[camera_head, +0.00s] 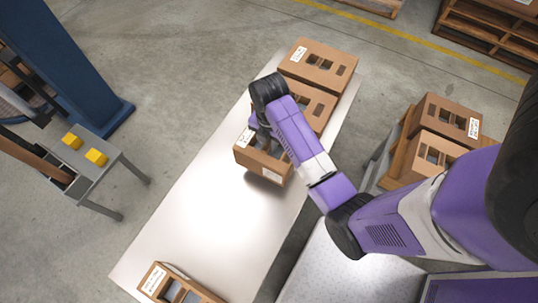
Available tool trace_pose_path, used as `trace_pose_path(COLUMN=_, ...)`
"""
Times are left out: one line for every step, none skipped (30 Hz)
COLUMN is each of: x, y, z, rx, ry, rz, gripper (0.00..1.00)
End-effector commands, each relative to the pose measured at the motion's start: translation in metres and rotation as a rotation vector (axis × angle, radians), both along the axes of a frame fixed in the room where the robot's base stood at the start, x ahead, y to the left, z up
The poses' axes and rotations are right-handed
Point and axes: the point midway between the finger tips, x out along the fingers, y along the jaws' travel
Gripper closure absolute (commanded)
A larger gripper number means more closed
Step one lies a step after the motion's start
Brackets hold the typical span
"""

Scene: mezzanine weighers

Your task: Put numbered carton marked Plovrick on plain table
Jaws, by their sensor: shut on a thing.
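My gripper (262,142) points down from the end of my purple arm and is shut on a brown carton (262,164). The carton has white labels, one at its upper left and one on its near side; I cannot read the name on them. It is over a long pale plain table (225,220), with a shadow beside it; I cannot tell if it touches the top. My wrist hides part of the carton and the fingertips. Another carton (310,101) is just behind it, partly hidden by my arm, and a third (318,66) stands at the table's far end.
A carton (178,284) stands at the table's near end. The table's middle is bare. Cartons (447,116) sit on a wooden pallet at right. A small grey stand (98,172) with yellow blocks (96,157) and a blue column (65,65) are at left.

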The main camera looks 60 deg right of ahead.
Motion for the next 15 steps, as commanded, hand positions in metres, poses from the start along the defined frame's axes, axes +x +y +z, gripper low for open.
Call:
trace_pose_path(x=0.0, y=0.0, z=-0.009, rx=0.001, ry=0.002, rz=0.0, gripper=1.0)
trace_pose_path(x=-0.001, y=0.0, z=-0.015, rx=0.002, ry=0.003, rz=0.0, gripper=1.0)
trace_pose_path(x=0.0, y=0.0, z=-0.02, rx=0.001, ry=0.001, rz=0.0, gripper=1.0)
trace_pose_path(x=0.0, y=0.0, z=-0.024, rx=0.001, ry=0.001, rz=0.0, gripper=1.0)
trace_pose_path(x=0.0, y=0.0, z=-0.027, rx=0.001, ry=0.001, rz=0.0, gripper=1.0)
trace_pose_path(x=0.0, y=0.0, z=-0.03, rx=0.0, ry=-0.001, rz=0.0, gripper=1.0)
trace_pose_path(x=0.0, y=0.0, z=-0.031, rx=0.0, ry=-0.001, rz=0.0, gripper=1.0)
trace_pose_path(x=0.0, y=0.0, z=-0.033, rx=0.0, ry=0.0, rz=0.0, gripper=1.0)
trace_pose_path(x=0.0, y=0.0, z=-0.036, rx=0.0, ry=0.0, rz=0.0, gripper=1.0)
trace_pose_path(x=0.0, y=0.0, z=-0.039, rx=0.0, ry=0.0, rz=0.0, gripper=1.0)
trace_pose_path(x=0.0, y=0.0, z=-0.043, rx=0.0, ry=0.001, rz=0.0, gripper=1.0)
trace_pose_path(x=-0.001, y=0.0, z=-0.049, rx=0.001, ry=0.002, rz=0.0, gripper=1.0)
trace_pose_path(x=0.0, y=0.0, z=-0.053, rx=0.001, ry=0.001, rz=0.0, gripper=1.0)
trace_pose_path(x=0.0, y=0.0, z=-0.057, rx=0.001, ry=0.002, rz=0.0, gripper=1.0)
trace_pose_path(x=0.0, y=0.0, z=-0.062, rx=0.001, ry=0.001, rz=0.0, gripper=1.0)
